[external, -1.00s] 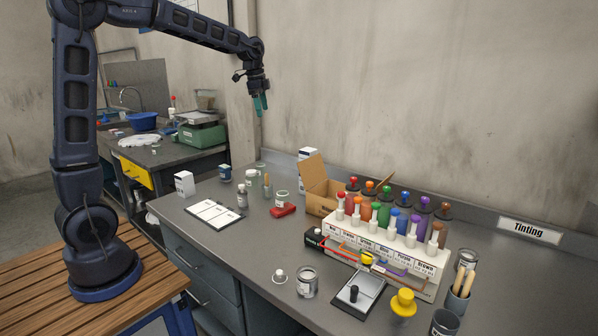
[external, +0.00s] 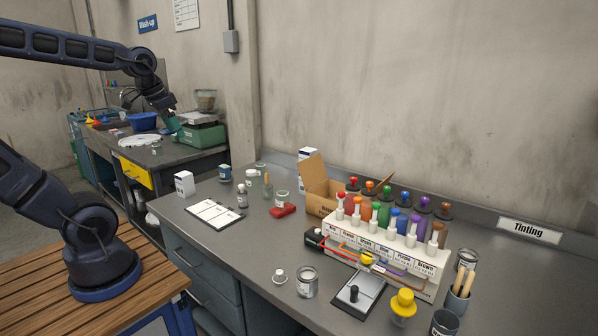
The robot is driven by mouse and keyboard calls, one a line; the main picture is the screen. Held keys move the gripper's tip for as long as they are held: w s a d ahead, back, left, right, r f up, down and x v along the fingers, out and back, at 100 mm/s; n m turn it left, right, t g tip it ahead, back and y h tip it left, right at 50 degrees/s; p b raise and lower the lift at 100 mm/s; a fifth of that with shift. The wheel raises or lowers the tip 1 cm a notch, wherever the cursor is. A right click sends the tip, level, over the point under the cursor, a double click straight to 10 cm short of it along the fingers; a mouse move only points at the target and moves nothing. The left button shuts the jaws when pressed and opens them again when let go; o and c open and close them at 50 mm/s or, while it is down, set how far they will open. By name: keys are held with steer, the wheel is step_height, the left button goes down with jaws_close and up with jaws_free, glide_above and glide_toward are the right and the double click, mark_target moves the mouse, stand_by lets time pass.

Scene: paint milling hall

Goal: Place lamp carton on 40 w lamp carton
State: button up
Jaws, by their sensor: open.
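A small white carton (external: 184,184) stands upright at the left end of the grey bench. A second white carton (external: 307,157) stands at the back of the bench, partly hidden behind an open cardboard box. Their print is too small to read, so I cannot tell which is the 40 W lamp carton. A small dark blue carton or tin (external: 225,173) stands right of the first white carton. My gripper (external: 176,128), with teal fingers, is open and empty. It hangs above and behind the left end of the bench, apart from the cartons, in front of the green scale in the picture.
An open cardboard box (external: 320,200) and a rack of coloured bottles (external: 385,250) fill the bench's middle. A clipboard (external: 214,214), jars and a red object (external: 283,210) lie nearer the left. The green scale (external: 203,136) stands on the back counter.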

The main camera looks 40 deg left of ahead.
steer(key=s+f+n, duration=0.1)
steer(key=s+f, duration=0.2)
steer(key=s, duration=0.2)
steer(key=shift+s+a+f+n, duration=0.2)
steer(key=shift+a+n, duration=0.2)
